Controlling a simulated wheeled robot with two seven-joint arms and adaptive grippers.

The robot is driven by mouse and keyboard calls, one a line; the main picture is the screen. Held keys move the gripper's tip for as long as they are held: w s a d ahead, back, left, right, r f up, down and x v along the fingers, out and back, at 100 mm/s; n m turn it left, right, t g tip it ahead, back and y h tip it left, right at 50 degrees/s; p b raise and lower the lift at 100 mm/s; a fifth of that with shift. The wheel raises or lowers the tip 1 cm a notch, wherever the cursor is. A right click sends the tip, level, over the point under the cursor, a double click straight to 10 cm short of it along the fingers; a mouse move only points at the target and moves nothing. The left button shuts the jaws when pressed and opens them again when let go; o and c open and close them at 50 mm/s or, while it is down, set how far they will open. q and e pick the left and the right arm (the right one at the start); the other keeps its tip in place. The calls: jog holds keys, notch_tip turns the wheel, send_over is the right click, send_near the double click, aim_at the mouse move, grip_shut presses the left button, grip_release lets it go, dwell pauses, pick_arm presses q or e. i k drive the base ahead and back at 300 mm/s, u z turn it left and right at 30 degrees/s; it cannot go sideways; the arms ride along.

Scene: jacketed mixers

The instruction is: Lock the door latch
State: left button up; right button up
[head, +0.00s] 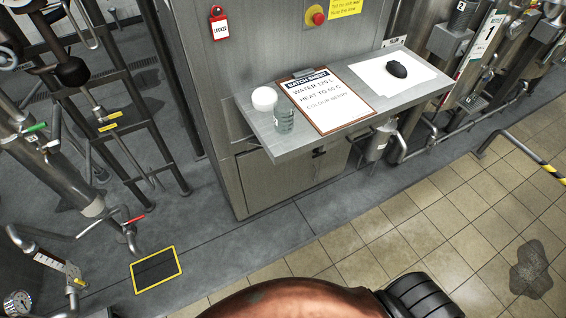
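A grey cabinet (222,150) stands in the middle of the head view, with a panel door (275,182) low on its front, under the shelf. A small black fitting (319,152), possibly the door latch, shows just under the shelf's front edge near the top right of that door. It is too small and partly shaded to tell whether it is locked. The door looks flush with the cabinet. Neither of my grippers is in view, so nothing is seen touching the door or the fitting.
Pipes (92,205) stand at left and a steel vessel (379,142) right of the door. Tiled floor in front is clear; a dark puddle (531,270) lies right.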

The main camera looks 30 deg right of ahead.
aim_at(319, 155)
jog(key=u, duration=0.15)
jog(key=i, duration=1.1)
jog(key=z, duration=0.9)
